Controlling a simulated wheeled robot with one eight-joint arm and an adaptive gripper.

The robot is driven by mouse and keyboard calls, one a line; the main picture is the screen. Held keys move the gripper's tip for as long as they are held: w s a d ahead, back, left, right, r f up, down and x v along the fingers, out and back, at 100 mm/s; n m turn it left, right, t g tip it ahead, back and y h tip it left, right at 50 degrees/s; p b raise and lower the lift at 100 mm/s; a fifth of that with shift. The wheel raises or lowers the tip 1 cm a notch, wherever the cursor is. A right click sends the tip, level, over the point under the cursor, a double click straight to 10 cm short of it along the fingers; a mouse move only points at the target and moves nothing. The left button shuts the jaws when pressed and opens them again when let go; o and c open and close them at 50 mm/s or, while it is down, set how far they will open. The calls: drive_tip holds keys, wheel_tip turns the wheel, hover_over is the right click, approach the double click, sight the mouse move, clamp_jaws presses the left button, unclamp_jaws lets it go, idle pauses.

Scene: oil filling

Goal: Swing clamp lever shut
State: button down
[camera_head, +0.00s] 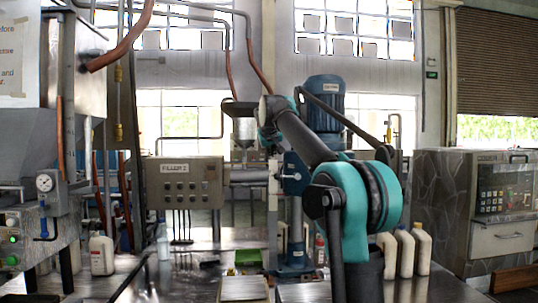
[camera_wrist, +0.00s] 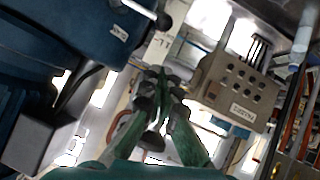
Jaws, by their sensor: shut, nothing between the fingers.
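In the wrist view a pale rod (camera_wrist: 138,9) with a dark round knob at its end juts from beside a blue housing (camera_wrist: 95,35); it may be the clamp lever, but I cannot be sure. My gripper (camera_wrist: 160,72) has its green fingers together at the tips with nothing between them. It appears below the knob in the picture, apart from it. In the head view my teal and dark arm reaches up and left toward the blue pump or motor unit (camera_head: 325,97). My gripper and the clamp lever cannot be made out clearly there.
A beige control panel (camera_head: 185,183) stands left of the blue unit; it shows tilted in the wrist view (camera_wrist: 237,90). White bottles (camera_head: 422,248) stand at right on the bench, another (camera_head: 101,254) at left. A green-topped box (camera_head: 248,258) sits in front.

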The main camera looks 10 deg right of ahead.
sight(287, 176)
drive_tip(key=shift+w+d+f, duration=0.35)
drive_tip(key=shift+w+f, duration=0.65)
drive_tip(key=shift+f, duration=0.2)
drive_tip(key=shift+w+d+f, duration=0.4)
drive_tip(key=shift+w+f, duration=0.55)
drive_tip(key=shift+f, duration=0.25)
drive_tip(key=shift+w+d+f, duration=0.35)
drive_tip(key=shift+w+f, duration=0.65)
drive_tip(key=shift+f, duration=0.2)
drive_tip(key=shift+a+f+h, duration=0.15)
drive_tip(key=shift+f+h, duration=0.15)
drive_tip(key=shift+f, duration=0.1)
